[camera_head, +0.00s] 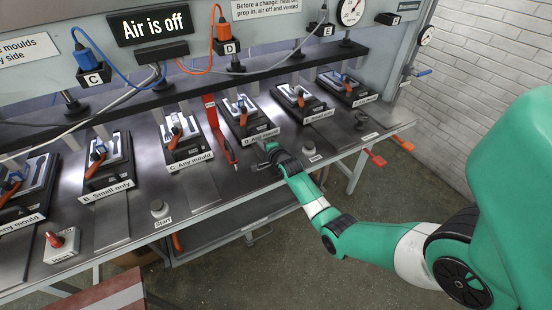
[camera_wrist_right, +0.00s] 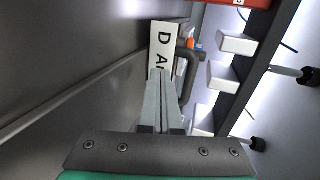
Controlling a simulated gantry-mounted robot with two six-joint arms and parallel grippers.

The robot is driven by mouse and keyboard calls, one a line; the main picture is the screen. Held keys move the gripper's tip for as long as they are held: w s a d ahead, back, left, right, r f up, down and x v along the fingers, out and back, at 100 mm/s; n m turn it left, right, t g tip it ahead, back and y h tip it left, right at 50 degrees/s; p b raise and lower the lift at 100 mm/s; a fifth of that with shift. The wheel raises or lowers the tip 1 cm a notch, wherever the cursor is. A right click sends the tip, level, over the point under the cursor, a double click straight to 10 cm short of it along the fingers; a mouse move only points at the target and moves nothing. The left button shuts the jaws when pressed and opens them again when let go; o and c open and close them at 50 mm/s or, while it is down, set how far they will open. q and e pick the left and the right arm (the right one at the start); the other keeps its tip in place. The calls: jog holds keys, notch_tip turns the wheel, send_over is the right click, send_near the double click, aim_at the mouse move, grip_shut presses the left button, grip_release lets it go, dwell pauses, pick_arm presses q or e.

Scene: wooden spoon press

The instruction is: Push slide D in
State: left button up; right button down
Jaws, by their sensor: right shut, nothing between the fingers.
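Slide D (camera_head: 238,108) is a dark plate carrying a pale mould with an orange-handled part, on the metal bench under the press. Its white front label (camera_head: 262,136) faces me; the label also shows in the right wrist view (camera_wrist_right: 163,42), with a dark curved handle (camera_wrist_right: 188,72) beside it. My right gripper (camera_head: 268,152) is just in front of slide D. In the wrist view the right gripper (camera_wrist_right: 160,74) has its fingers together, empty, with the tips overlapping the label's near end. I cannot tell whether they touch it. My left gripper is in neither view.
Slide C (camera_head: 187,140) stands to the left of D and slide E (camera_head: 300,103) to the right. Start buttons (camera_head: 158,208) stand along the front. A sign (camera_head: 150,25) reads "Air is off".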

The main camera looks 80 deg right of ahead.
jog(key=v, duration=0.2)
jog(key=p+v, duration=0.1)
jog(key=f+p+v, duration=0.1)
jog(key=v, duration=0.1)
jog(key=shift+s+a+r, duration=0.1)
jog(key=shift+s+a, duration=0.05)
jog(key=shift+a, duration=0.25)
jog(key=p+v, duration=0.2)
jog(key=v, duration=0.5)
jog(key=shift+a+p, duration=0.1)
jog(key=shift+p, duration=0.2)
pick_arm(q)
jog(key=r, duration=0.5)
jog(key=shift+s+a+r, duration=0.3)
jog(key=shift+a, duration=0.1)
